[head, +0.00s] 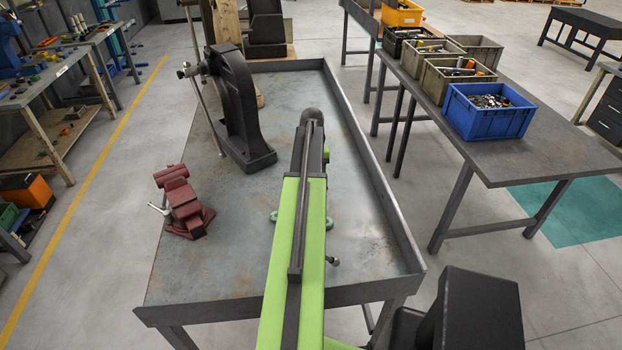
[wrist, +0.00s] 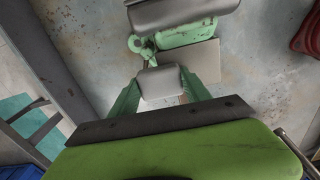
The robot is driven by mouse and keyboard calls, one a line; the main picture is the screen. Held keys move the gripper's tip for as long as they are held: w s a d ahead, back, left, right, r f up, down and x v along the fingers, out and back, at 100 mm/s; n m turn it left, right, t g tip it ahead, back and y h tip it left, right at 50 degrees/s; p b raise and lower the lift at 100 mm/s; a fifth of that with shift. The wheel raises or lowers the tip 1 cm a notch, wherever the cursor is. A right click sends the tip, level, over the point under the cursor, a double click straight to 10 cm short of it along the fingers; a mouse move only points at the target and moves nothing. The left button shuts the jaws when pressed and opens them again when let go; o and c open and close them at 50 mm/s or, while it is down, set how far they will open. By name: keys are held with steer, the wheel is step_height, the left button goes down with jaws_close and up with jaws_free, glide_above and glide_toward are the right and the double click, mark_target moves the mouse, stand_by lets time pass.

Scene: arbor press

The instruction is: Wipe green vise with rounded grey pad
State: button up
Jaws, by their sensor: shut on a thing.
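In the wrist view the rounded grey pad (wrist: 160,84) is between the two green fingers of my gripper (wrist: 160,78), which is shut on it. The green vise (wrist: 187,33) is just beyond the pad, with a dark grey part across its top and a rounded green piece at its left. I cannot tell whether the pad touches the vise. In the head view my arm covers most of the green vise; only small green edges (head: 330,222) show beside the arm. The gripper and pad are hidden there.
A red vise (head: 184,203) stands on the bench (head: 345,190) left of my arm. A black arbor press (head: 238,115) stands behind it. The bench has a raised rim at right. A side table (head: 540,150) holds several bins, including a blue bin (head: 487,112).

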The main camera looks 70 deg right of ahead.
steer(key=shift+w+a+f, duration=0.1)
steer(key=shift+w+a, duration=0.35)
steer(key=shift+w, duration=0.25)
steer(key=shift+w+a, duration=0.4)
steer(key=shift+w, duration=0.25)
steer(key=shift+w+a, duration=0.35)
steer(key=shift+w, duration=0.45)
steer(key=shift+w+a, duration=0.3)
steer(key=shift+w, duration=0.5)
steer(key=shift+w, duration=0.1)
steer(key=shift+w+a, duration=0.35)
steer(key=shift+w, duration=0.25)
steer(key=shift+w+a, duration=0.3)
steer(key=shift+w, duration=0.3)
step_height(320, 180, up, 6)
steer(key=p, duration=0.6)
steer(key=shift+r, duration=0.2)
